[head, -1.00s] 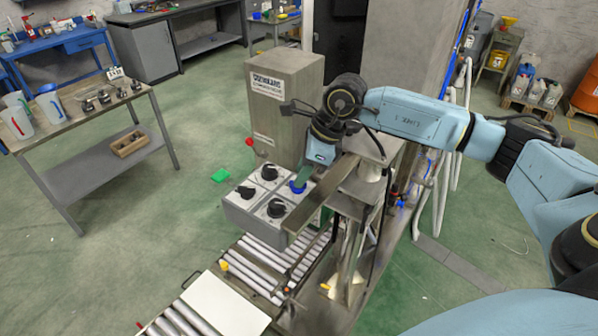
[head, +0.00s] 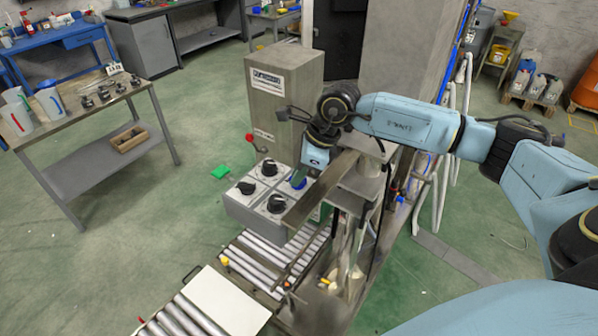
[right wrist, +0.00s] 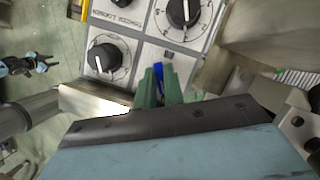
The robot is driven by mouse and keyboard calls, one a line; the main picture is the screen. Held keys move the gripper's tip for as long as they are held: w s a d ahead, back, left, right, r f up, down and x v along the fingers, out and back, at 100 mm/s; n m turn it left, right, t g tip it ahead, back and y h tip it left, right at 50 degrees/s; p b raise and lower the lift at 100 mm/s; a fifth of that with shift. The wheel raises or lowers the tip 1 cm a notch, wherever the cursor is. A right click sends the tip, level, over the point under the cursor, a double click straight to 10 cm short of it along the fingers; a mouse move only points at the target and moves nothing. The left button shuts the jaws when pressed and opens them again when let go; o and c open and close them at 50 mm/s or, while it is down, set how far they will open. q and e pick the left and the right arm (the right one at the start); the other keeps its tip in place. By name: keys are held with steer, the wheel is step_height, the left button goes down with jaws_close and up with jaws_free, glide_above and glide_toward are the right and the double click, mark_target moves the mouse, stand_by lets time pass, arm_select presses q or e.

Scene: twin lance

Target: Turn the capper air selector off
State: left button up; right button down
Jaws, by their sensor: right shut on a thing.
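A grey control box (head: 240,203) carries several black knobs and one blue knob (head: 299,183). The black knobs sit at the back (head: 269,168), left (head: 246,187) and front (head: 277,204). My right gripper (head: 300,181) reaches down over the box's right part and is shut on the blue knob. In the right wrist view its green fingers (right wrist: 160,90) stand on either side of the blue knob (right wrist: 159,72), whose lower part they hide. Two black knobs (right wrist: 103,58) (right wrist: 184,12) with dial marks show beside it. The labels are too small to read surely. My left gripper is not in view.
A tall grey cabinet (head: 285,95) stands behind the box, with a red-knobbed lever (head: 250,138) at its left. A metal bracket (head: 320,190) passes close at the right of the knobs. A roller conveyor (head: 262,262) runs below. Open floor lies left.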

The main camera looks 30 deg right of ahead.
steer(key=m+t+b, duration=0.1)
steer(key=m+b, duration=0.2)
steer(key=shift+f+m+h, duration=0.15)
steer(key=shift+m+h, duration=0.15)
steer(key=shift+h, duration=0.1)
steer(key=m+h+b, duration=0.1)
steer(key=m+b, duration=0.2)
steer(key=shift+a+m+t, duration=0.1)
steer(key=shift+m+t, duration=0.2)
steer(key=m+h+b, duration=0.1)
steer(key=m+b, duration=0.1)
steer(key=m, duration=0.1)
steer(key=shift+h, duration=0.3)
steer(key=shift+m+h+b, duration=0.3)
steer(key=shift+m+b, duration=0.15)
steer(key=shift+m, duration=0.35)
steer(key=shift+r, duration=0.2)
steer(key=c, duration=1.5)
jaws_free()
